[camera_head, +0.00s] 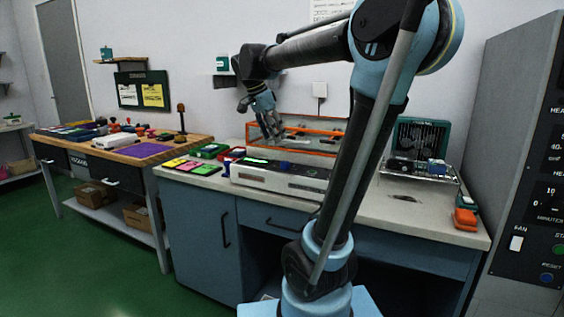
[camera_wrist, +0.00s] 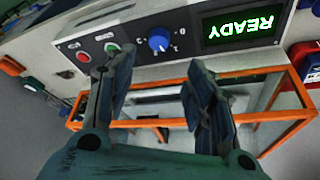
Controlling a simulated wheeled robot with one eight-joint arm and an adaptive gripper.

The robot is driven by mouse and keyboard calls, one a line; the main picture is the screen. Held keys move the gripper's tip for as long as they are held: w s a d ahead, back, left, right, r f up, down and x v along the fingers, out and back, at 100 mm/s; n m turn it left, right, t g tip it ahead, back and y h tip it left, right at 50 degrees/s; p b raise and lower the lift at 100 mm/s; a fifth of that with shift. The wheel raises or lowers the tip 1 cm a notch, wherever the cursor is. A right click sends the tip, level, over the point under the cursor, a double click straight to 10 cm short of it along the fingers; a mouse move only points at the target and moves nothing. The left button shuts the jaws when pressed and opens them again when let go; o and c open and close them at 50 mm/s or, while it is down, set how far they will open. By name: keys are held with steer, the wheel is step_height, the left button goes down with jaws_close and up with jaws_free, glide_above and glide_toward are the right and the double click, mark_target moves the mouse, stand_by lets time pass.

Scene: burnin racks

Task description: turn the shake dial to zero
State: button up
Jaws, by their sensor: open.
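The panel appears upside down in the wrist view. Small marks ring the dial; which one it points to is too small to tell. A green READY display (camera_wrist: 243,27) is beside it. In the head view the dial (camera_head: 285,166) is a small blue spot on the white machine (camera_head: 275,180). My gripper (camera_wrist: 160,62) is open and empty, its fingers pointing toward the panel with the dial between and beyond them. In the head view my gripper (camera_head: 272,132) hangs above the orange frame.
A red button (camera_wrist: 83,57) and a green button (camera_wrist: 111,48) sit on the panel beside the dial. An orange-framed clear enclosure (camera_wrist: 255,117) adjoins the machine, below my fingers. Colored trays (camera_head: 210,150) lie left of the machine; the worktop (camera_head: 410,210) has bare room at right.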

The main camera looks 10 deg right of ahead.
mark_target(285, 162)
steer(key=x, duration=1.2)
steer(key=shift+r, duration=0.1)
